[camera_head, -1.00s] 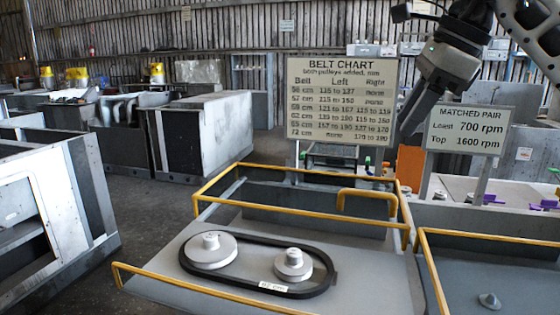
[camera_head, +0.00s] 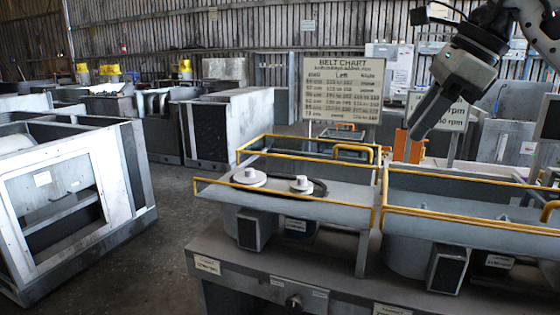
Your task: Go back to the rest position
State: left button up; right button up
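My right gripper (camera_head: 425,118) hangs in the upper right of the head view, pointing down and left, in front of the signs and apart from the trays. Its fingers show edge-on, so I cannot tell if they are open or shut. My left gripper is not in view. In the left yellow-railed tray (camera_head: 345,213), a large pulley (camera_head: 249,177) and a smaller pulley (camera_head: 301,185) stand with a black belt (camera_head: 320,188) around them.
A belt chart sign (camera_head: 343,88) stands behind the trays. A second sign (camera_head: 455,112) is partly covered by my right arm. A second railed tray (camera_head: 470,226) is at right. A grey metal cabinet (camera_head: 60,195) stands at left, with open floor (camera_head: 180,225) between it and the bench (camera_head: 255,268).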

jog(key=s+a+f+m+g+y, duration=0.1)
jog(key=s+a+f+m+y, duration=0.1)
jog(key=a+f+m+y, duration=0.55)
jog(key=s+a+f+m+g+y, duration=0.1)
jog(key=a+f+m+y, duration=0.1)
jog(key=a+f+y, duration=0.95)
jog(key=s+d+f+m+t+h, duration=0.1)
jog(key=d+f+m+t+h, duration=0.3)
jog(key=f+m+t+h, duration=0.75)
jog(key=s+d+f+m+t+h, duration=0.25)
jog(key=f+m+t+h, duration=0.2)
jog(key=m, duration=1.35)
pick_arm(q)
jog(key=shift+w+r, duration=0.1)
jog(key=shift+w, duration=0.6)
pick_arm(e)
jog(key=s+d+f+m+g+h, duration=0.2)
jog(key=s+d+f+m+g, duration=0.1)
jog(key=s+f, duration=0.4)
jog(key=s+d+f+m+g+h, duration=0.2)
jog(key=s+f+m+g, duration=0.2)
jog(key=f, duration=0.6)
jog(key=s+m, duration=0.2)
jog(key=s, duration=0.1)
jog(key=shift+s+d, duration=0.35)
jog(key=shift+d, duration=0.05)
